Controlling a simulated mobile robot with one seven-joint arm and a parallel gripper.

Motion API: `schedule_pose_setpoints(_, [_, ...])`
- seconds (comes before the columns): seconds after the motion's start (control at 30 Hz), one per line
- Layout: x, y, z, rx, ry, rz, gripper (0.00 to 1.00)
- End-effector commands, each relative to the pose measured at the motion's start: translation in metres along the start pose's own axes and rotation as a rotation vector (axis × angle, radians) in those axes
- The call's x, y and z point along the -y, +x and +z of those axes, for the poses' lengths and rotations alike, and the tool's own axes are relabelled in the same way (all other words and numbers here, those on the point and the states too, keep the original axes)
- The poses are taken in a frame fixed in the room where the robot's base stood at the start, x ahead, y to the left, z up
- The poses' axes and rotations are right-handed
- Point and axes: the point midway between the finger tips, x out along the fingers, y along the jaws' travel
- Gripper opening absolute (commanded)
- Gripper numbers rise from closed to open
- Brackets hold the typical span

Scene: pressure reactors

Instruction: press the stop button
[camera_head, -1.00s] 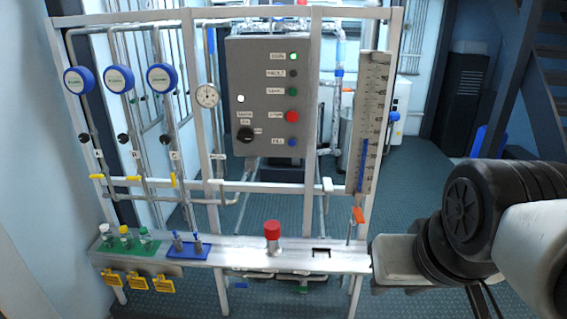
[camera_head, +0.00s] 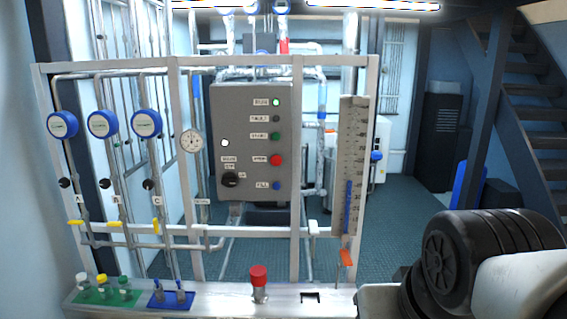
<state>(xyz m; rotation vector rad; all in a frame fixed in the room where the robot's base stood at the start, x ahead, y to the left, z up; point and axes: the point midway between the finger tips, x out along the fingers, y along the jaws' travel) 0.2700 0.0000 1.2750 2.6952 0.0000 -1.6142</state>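The grey control panel (camera_head: 233,120) is mounted on the white frame in the middle of the camera_head view. Its right side carries a column of labelled lights and buttons. The red button (camera_head: 276,160) there has a small label on its left that looks like the stop label. A green button (camera_head: 275,136) is above it and a blue one (camera_head: 276,185) below it. A black rotary knob (camera_head: 230,180) is at the panel's lower left. Part of my arm shows at the lower right, apart from the panel. My gripper is not in view.
A white shelf (camera_head: 205,296) crosses the front, with a red-capped cylinder (camera_head: 258,283), a green rack (camera_head: 95,297) and a blue rack (camera_head: 170,300). Blue round gauges (camera_head: 103,124) are left of the panel. A ruled scale (camera_head: 350,150) and orange-handled valve (camera_head: 346,257) are right of it.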

Motion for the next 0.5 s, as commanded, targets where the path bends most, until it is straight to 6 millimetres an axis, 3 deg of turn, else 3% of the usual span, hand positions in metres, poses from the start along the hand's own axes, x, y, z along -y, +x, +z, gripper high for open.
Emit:
schedule_pose_setpoints(0.03, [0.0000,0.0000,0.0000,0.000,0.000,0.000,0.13])
schedule_pose_setpoints(0.1, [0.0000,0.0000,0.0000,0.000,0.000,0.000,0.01])
schedule_pose_setpoints(0.13, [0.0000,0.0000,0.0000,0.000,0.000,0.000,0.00])
schedule_pose_setpoints(0.5, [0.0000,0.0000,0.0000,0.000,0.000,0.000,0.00])
